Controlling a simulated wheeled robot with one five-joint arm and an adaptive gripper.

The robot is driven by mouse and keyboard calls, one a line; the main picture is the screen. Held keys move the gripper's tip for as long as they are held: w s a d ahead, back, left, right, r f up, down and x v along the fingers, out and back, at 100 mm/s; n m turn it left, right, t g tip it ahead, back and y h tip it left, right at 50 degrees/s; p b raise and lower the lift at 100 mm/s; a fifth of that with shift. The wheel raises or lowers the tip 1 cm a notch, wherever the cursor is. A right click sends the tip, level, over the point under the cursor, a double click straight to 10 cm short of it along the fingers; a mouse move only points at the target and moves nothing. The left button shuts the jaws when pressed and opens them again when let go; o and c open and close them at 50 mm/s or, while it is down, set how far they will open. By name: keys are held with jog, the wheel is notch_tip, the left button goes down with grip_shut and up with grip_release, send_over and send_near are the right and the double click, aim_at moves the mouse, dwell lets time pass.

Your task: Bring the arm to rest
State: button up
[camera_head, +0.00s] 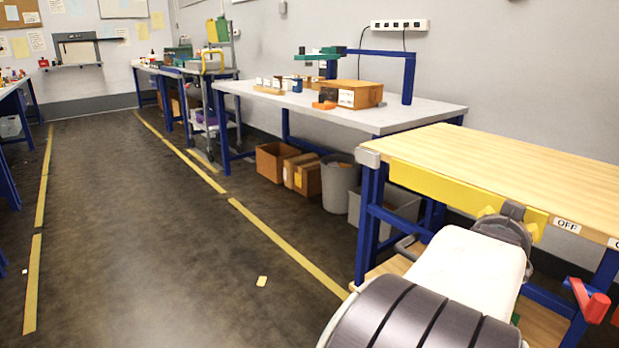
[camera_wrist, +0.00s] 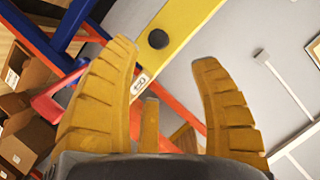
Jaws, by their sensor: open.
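My gripper (camera_wrist: 166,55) shows in the wrist view with its ridged yellow fingers spread apart and nothing between them. Beyond the fingers is a yellow beam with a round black knob (camera_wrist: 158,39). In the head view my white arm link (camera_head: 468,268) reaches from the lower right toward the front of a wooden-topped bench (camera_head: 480,160). The grey wrist is at the bench's yellow front board (camera_head: 440,183) in the picture; I cannot tell whether they touch. The fingers are mostly hidden behind the wrist there.
A red lever (camera_head: 590,302) sticks out at the right, below an OFF label (camera_head: 567,225). A grey bin (camera_head: 339,183) and cardboard boxes stand under the farther bench (camera_head: 420,118). The floor (camera_head: 150,260) at the left is open, with yellow tape lines.

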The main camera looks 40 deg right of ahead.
jog(key=w+a+r+n+t+y+p, duration=0.1)
jog(key=w+a+r+n+y+p, duration=0.3)
jog(key=a+p, duration=0.3)
jog(key=w+a+r+n+t+y+p, duration=0.1)
jog(key=w+a+r+n+t+p, duration=0.2)
jog(key=w+a+p, duration=0.4)
jog(key=w+a+r+n+y+p, duration=0.35)
jog(key=w+a+r+p, duration=0.2)
jog(key=a+p, duration=0.2)
jog(key=s+a+r+n+g+y+p, duration=0.1)
jog(key=s+a+r+n+p, duration=0.2)
jog(key=a+p, duration=0.4)
jog(key=s+a+r+n+g+y+p, duration=0.1)
jog(key=s+a+r+n+y+p, duration=0.1)
jog(key=a+r+n+p, duration=0.3)
jog(key=s+a+r+n+g+y+p, duration=0.1)
jog(key=s+a+r+n+p, duration=0.3)
jog(key=a+p, duration=0.4)
jog(key=shift+a+r+g+y+p, duration=0.4)
jog(key=shift+a+r+y, duration=0.4)
jog(key=shift+a, duration=0.4)
